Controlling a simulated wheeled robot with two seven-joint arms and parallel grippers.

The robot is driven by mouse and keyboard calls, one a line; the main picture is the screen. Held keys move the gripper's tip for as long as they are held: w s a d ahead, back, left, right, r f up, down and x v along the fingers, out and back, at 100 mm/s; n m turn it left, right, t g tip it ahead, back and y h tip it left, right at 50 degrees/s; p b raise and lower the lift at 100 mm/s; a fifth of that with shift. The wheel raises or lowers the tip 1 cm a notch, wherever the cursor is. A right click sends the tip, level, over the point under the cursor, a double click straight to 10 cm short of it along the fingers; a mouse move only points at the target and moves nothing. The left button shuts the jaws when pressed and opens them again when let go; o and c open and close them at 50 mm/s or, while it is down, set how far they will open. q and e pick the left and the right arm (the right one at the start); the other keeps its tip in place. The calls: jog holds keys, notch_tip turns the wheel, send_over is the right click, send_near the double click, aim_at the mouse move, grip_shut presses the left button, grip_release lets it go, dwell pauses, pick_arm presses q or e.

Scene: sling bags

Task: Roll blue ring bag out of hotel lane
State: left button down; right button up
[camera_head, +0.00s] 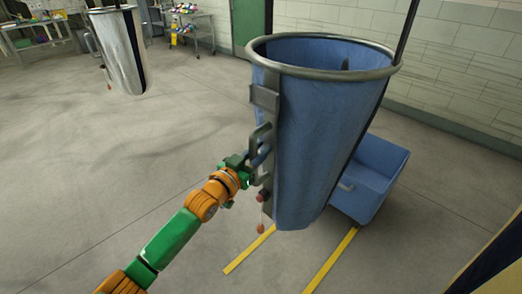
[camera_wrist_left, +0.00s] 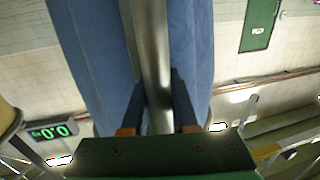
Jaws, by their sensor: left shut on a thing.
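The blue ring bag (camera_head: 320,140) hangs upright in the middle right of the head view, with a round metal ring (camera_head: 325,56) at its open top. A grey metal strip with a handle (camera_head: 262,140) runs down its left side. My left gripper (camera_head: 252,165) is at this handle, on the bag's left side. In the left wrist view my left gripper (camera_wrist_left: 158,95) is shut on a metal bar (camera_wrist_left: 152,50), with the blue bag cloth (camera_wrist_left: 95,45) behind it. Two yellow floor lines (camera_head: 331,260) lie below the bag. My right gripper is out of view.
A blue bin (camera_head: 375,180) stands on the floor right behind the bag. A silver bag (camera_head: 118,48) hangs at the upper left. A cart (camera_head: 190,35) and a table stand at the back. Open floor lies to the left. A green display (camera_wrist_left: 50,132) shows in the left wrist view.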

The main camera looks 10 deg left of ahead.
pick_arm(q)
jog(key=c, duration=1)
grip_release()
jog(key=shift+w+a, duration=0.1)
jog(key=shift+v, duration=3.55)
